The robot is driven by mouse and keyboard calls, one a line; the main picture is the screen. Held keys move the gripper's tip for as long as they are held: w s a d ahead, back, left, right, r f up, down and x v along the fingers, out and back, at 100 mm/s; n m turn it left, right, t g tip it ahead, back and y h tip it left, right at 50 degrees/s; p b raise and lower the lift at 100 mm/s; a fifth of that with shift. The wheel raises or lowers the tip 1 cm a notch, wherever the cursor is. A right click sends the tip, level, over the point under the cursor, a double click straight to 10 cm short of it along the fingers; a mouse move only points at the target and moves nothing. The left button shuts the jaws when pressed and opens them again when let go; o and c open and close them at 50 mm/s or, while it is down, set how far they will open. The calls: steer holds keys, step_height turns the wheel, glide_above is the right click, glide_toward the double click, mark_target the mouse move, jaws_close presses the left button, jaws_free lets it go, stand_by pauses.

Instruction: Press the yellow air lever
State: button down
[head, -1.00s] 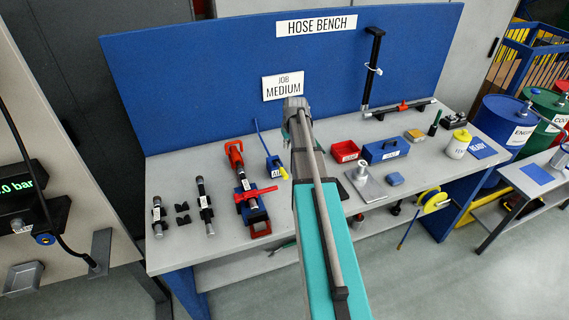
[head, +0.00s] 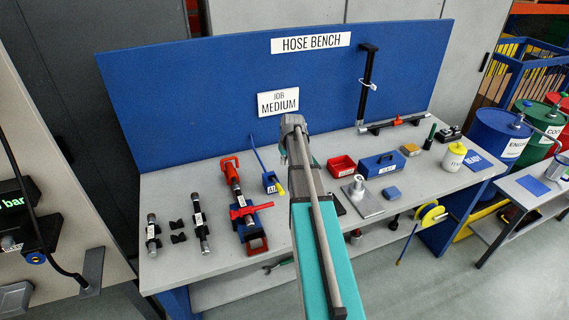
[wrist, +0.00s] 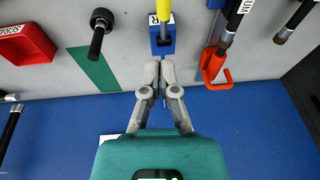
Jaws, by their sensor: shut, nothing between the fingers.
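The yellow air lever (wrist: 165,12) shows at the top of the wrist view, on a small blue block (wrist: 163,41) with a white label. In the head view the yellow lever (head: 279,188) and its blue block (head: 269,182) stand on the bench just left of my arm. My gripper (wrist: 160,62) is shut and empty in the wrist view. Its fingertips appear just below the blue block, with a gap to the lever; their height above the bench is hard to judge. In the head view my arm hides the gripper.
A red clamp and blue vise (head: 250,213) and an orange-red tool (head: 230,172) stand left of the lever. A red bin (head: 342,166) and a blue box (head: 379,165) lie right of my arm. The blue back panel (head: 190,100) rises behind the bench.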

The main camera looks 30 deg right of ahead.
steer(key=b, duration=0.8)
glide_above(280, 187)
steer(key=d, duration=0.1)
steer(key=shift+s+x, duration=0.25)
steer(key=shift+x, duration=1.2)
steer(key=shift+s+x, duration=0.25)
steer(key=shift+x, duration=1.2)
steer(key=shift+s+x, duration=0.25)
steer(key=shift+x, duration=1.2)
steer(key=shift+s+a+f+b, duration=0.1)
steer(key=shift+a+f+b, duration=0.05)
steer(key=shift+f+b, duration=0.75)
steer(key=shift+s+a+f+b, duration=0.15)
steer(key=shift+f+b, duration=0.7)
steer(key=shift+f, duration=0.05)
